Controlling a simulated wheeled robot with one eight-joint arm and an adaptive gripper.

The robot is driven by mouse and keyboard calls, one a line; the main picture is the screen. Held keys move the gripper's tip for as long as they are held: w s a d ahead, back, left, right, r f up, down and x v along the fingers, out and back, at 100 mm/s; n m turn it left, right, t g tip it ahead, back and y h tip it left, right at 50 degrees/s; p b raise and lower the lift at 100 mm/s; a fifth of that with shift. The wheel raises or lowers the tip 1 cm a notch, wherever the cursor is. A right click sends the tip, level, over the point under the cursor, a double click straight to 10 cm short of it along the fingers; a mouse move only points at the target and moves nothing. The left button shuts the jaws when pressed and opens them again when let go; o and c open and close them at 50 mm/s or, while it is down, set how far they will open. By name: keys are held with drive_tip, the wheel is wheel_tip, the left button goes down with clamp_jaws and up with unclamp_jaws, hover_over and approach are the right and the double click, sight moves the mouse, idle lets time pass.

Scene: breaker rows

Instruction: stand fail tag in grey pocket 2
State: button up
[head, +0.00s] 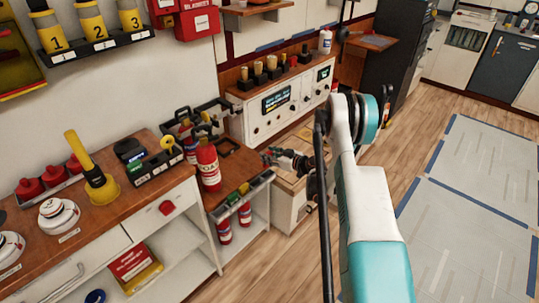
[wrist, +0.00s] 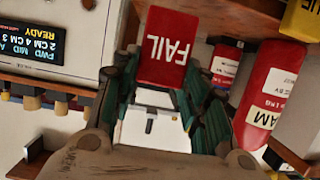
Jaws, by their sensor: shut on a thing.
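My gripper (wrist: 160,82) is shut on the red fail tag (wrist: 165,46), which shows white letters upside down in the wrist view. The tag sticks out beyond the fingertips. In the head view my gripper (head: 288,160) is above the low bench right of the red extinguishers; the tag is too small to make out there. A grey rail (head: 262,183) with small coloured pieces runs along the front edge of the bench by the extinguishers. I cannot tell which part, if any, is grey pocket 2.
A red extinguisher (head: 208,167) stands just left of my gripper, and also shows in the wrist view (wrist: 264,95). A white panel with a display (head: 277,98) stands behind. A yellow-handled tool (head: 97,180) is on the left bench. The floor at right is clear.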

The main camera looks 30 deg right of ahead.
drive_tip(key=shift+f+b, duration=0.1)
drive_tip(key=shift+b, duration=0.35)
drive_tip(key=shift+f+b, duration=0.8)
drive_tip(key=shift+f, duration=2.1)
drive_tip(key=shift+f, duration=1.4)
drive_tip(key=o, duration=0.9)
drive_tip(key=shift+o, duration=0.2)
wheel_tip(320, 180, up, 10)
drive_tip(key=shift+f, duration=0.1)
